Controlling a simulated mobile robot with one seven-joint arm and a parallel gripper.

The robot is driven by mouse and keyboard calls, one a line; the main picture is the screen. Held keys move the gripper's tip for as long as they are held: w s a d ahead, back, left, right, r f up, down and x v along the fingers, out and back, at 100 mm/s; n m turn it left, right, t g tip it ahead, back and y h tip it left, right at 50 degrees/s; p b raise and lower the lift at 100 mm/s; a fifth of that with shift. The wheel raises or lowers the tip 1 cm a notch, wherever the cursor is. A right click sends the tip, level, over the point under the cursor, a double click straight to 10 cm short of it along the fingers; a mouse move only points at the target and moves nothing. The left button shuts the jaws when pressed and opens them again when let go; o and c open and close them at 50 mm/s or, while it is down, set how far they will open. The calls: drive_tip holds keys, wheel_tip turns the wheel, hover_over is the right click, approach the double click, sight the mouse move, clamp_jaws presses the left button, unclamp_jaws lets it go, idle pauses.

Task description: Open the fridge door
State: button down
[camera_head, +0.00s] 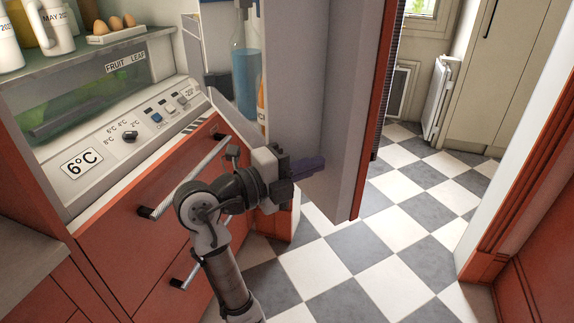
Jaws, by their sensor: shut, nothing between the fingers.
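The fridge door (325,85) stands wide open, with its grey inner side facing the fridge and a red outer edge on the right. A bottle of blue liquid (245,70) stands in the door's rack. The door's outer face and handle are hidden.
Red drawers with bar handles (188,178) lie below the panel, close to my arm. Eggs (114,25) and mugs stand on the fridge shelf. The checkered floor (400,233) is clear right of the door. A red-edged frame (525,150) stands at far right.

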drive_tip(key=shift+w+d, duration=0.3)
drive_tip(key=shift+d, duration=0.2)
drive_tip(key=shift+d, duration=0.1)
